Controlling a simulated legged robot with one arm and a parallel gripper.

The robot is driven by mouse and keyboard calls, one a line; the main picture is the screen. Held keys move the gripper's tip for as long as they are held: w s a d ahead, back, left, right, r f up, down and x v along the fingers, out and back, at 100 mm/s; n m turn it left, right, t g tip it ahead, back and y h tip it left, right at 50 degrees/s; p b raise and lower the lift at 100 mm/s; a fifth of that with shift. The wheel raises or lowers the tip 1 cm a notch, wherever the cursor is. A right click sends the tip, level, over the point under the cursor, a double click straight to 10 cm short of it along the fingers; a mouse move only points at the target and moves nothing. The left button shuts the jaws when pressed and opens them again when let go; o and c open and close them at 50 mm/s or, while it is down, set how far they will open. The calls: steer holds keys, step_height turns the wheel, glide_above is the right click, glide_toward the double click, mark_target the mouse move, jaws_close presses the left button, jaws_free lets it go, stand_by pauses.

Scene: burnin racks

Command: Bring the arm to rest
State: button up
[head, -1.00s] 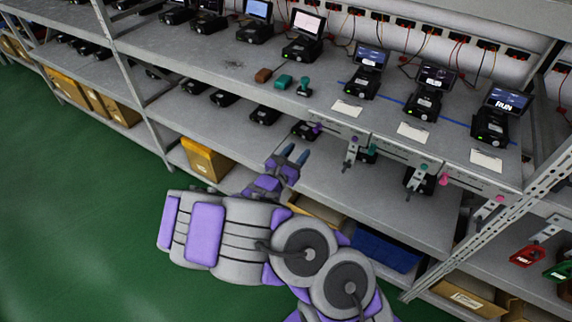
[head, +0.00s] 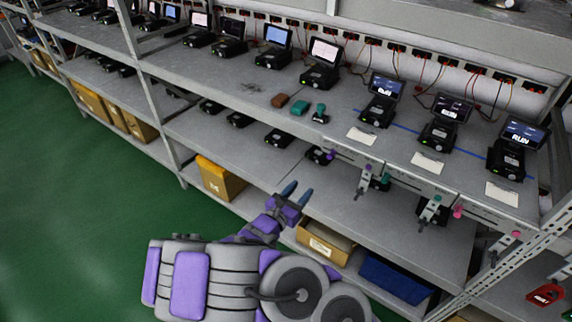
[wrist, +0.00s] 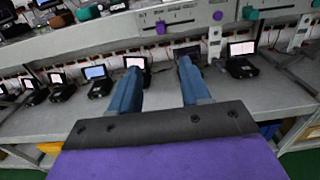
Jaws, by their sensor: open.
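My gripper (head: 296,191) is in the lower middle of the head view, on my purple and grey arm, which is folded in front of the racks. Its two blue fingers are apart with nothing between them. In the wrist view my gripper (wrist: 158,62) also shows open and empty, its fingers pointing at the rack. The fingertips appear in front of the lower shelf (head: 345,226); I cannot tell the exact gap to it.
The upper shelf (head: 235,86) holds several black devices with screens, a brown block (head: 280,100) and a teal block (head: 300,107). A yellow box (head: 220,180), a cardboard box (head: 325,241) and a blue bin (head: 397,276) stand low. Green floor (head: 60,200) is clear at left.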

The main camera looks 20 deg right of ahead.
steer(key=s+d+r+m+g+h, duration=0.2)
steer(key=s+d+r+m+g, duration=0.9)
steer(key=s+r+m, duration=0.3)
steer(key=s+m+g+y, duration=0.45)
steer(key=s+m, duration=0.25)
steer(key=s, duration=0.4)
steer(key=s+a+m+t+y, duration=0.1)
steer(key=s+a+m+y, duration=0.1)
steer(key=s+a+y, duration=0.3)
steer(key=s+a+m+t+y+b, duration=0.1)
steer(key=s+a+y, duration=0.5)
steer(key=a, duration=0.7)
steer(key=shift+s+a+m+t+y, duration=0.25)
steer(key=shift+m+t+y, duration=0.1)
steer(key=shift+m, duration=0.45)
steer(key=shift+d, duration=0.15)
